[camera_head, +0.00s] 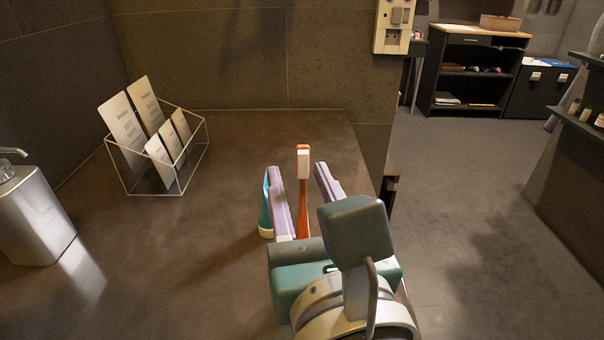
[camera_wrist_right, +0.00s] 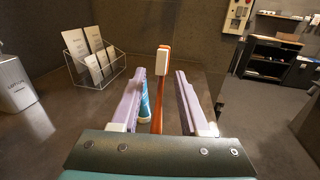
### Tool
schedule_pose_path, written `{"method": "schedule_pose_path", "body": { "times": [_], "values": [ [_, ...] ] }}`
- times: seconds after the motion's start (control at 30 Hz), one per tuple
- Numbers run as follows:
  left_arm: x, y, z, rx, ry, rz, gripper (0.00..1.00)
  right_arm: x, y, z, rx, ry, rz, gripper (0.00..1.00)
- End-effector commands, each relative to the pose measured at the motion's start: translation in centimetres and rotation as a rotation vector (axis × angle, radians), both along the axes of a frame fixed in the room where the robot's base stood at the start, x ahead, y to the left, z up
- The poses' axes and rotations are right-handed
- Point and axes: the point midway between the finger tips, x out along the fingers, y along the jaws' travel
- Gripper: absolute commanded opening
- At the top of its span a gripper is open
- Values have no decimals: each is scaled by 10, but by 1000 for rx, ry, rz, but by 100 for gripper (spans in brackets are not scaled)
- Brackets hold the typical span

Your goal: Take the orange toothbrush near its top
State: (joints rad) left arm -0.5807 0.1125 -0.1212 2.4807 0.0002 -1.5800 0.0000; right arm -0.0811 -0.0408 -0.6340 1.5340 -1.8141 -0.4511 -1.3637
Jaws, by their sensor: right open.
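The orange toothbrush (camera_head: 304,198) stands upright, with white bristles near its top facing me. My right gripper (camera_head: 298,172) is open, and in the head view the toothbrush shows between its two lilac fingers. The lower end of the toothbrush is hidden behind the gripper. My left gripper is not in view.
A teal and white tube (camera_head: 265,208) stands just left of the left finger, partly hidden. A wire card holder (camera_head: 165,193) with several cards and a metal soap dispenser (camera_head: 38,215) stand farther left. The dark counter (camera_head: 170,260) is clear between them and ends at the right.

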Motion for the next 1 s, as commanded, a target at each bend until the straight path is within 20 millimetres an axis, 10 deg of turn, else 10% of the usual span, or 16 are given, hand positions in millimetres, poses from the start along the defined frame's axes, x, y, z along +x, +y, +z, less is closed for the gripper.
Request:
{"method": "schedule_pose_path", "body": {
  "times": [0.43,0.83,1.0],
  "values": [
    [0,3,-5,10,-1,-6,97,26,4,0,2,0,-1,45],
    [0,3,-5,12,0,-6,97,25,4,0,2,0,-1,0],
    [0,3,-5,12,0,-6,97,25,4,0,2,0,-1,0]
  ]
}}
